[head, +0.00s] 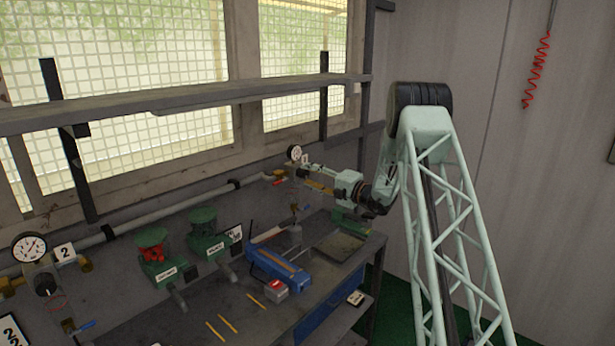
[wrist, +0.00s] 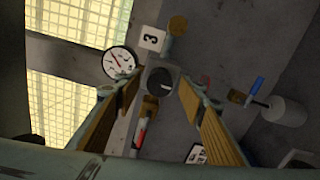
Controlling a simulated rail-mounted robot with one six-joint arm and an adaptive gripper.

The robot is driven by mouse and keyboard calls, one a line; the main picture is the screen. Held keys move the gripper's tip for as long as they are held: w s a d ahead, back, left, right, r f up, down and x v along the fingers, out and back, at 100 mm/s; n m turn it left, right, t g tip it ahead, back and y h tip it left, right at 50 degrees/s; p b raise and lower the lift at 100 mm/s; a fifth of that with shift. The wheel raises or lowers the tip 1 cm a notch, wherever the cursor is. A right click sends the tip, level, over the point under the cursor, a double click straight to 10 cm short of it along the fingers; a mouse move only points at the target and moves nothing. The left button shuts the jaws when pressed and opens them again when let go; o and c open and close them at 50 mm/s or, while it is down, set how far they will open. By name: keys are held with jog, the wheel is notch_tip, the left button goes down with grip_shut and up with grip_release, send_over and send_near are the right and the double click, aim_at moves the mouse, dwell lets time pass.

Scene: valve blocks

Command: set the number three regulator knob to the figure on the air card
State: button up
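The number three regulator knob (wrist: 160,82) is dark and round with a pale pointer mark, below the white "3" tag (wrist: 152,39). A white gauge (wrist: 120,62) is left of it; this gauge also shows in the head view (head: 294,152). My gripper (wrist: 158,86) is open, its wood-coloured finger pads on either side of the knob in the picture. I cannot tell whether they touch it. In the head view my gripper (head: 314,182) reaches toward the back wall and hides the knob. A white card (wrist: 196,153) shows lower right; its figure is not readable.
A valve with a blue handle (wrist: 257,86) and a red-handled lever (wrist: 141,133) are near. A shelf (head: 200,97) crosses above.

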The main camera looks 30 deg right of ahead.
jog(key=v, duration=1)
jog(key=shift+s+d, duration=0.15)
jog(key=shift+s, duration=0.05)
dwell(0.4)
